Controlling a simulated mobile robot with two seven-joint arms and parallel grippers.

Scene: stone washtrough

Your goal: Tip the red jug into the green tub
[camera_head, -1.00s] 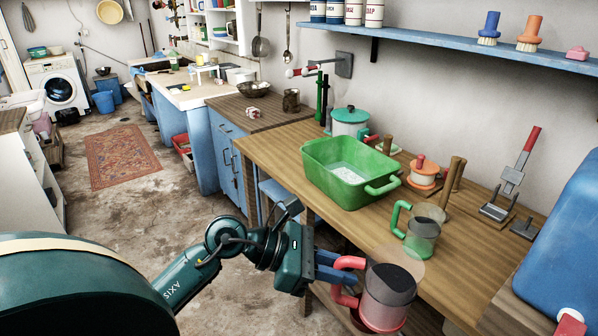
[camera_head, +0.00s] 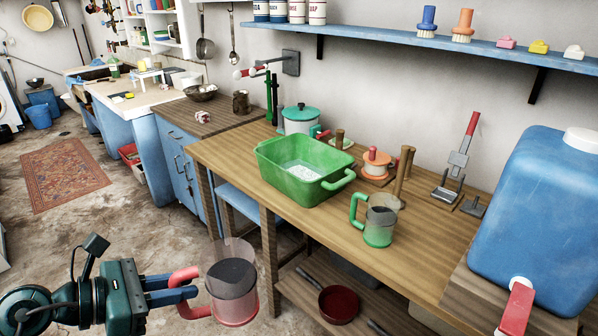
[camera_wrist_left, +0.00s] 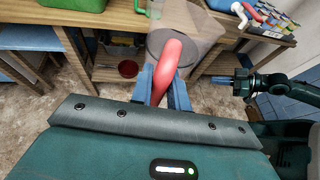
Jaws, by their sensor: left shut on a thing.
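The red jug (camera_head: 233,310) has clear walls, a red handle and dark contents. It is held upright in the air, off the table's front edge. My left gripper (camera_head: 188,288) is shut on its handle, which also shows in the left wrist view (camera_wrist_left: 170,62). The green tub (camera_head: 275,170) stands on the wooden table, up and to the right of the jug in the head view and apart from it, with some whitish contents. My right gripper (camera_wrist_left: 237,86) shows small at the right in the left wrist view; its opening is unclear.
A clear jug with a green handle (camera_head: 380,228) stands right of the tub. A teal-lidded pot (camera_head: 301,123) is behind it. A big blue container (camera_head: 530,220) is at the right. A dark red pan (camera_head: 338,304) lies on the lower shelf. Bare tabletop (camera_head: 300,222) lies before the tub.

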